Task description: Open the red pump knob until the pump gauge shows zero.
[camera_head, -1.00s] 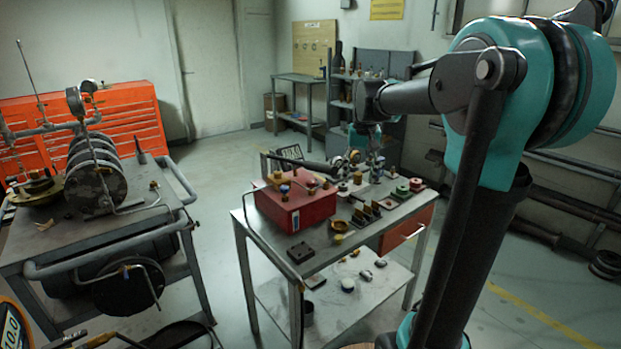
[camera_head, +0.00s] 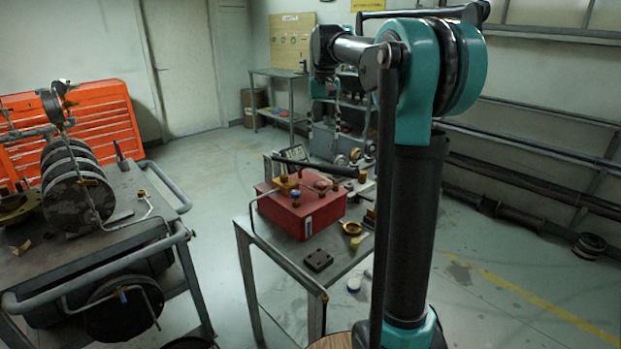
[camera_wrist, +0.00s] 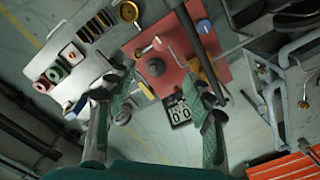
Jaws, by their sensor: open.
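The red pump box (camera_head: 305,212) sits on the metal table, with brass fittings, a black handle bar and small knobs on top. A dull red round knob (camera_head: 322,185) is on its top; it looks dark in the wrist view (camera_wrist: 155,67). My gripper (camera_wrist: 160,85) is open and empty, its two fingers spread above and apart from the box. In the head view it hangs behind the box, partly hidden by my arm. A panel with digits (camera_wrist: 180,112) stands beside the box between my fingers. Small round dials (camera_head: 341,160) show behind the box; their readings are too small to tell.
The metal table (camera_head: 285,255) also holds a dark block (camera_head: 318,260) and a brass cup (camera_head: 352,228). A cart (camera_head: 130,235) with a ribbed drum stands at left. Orange drawers (camera_head: 105,125) stand behind it. The floor between cart and table is clear.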

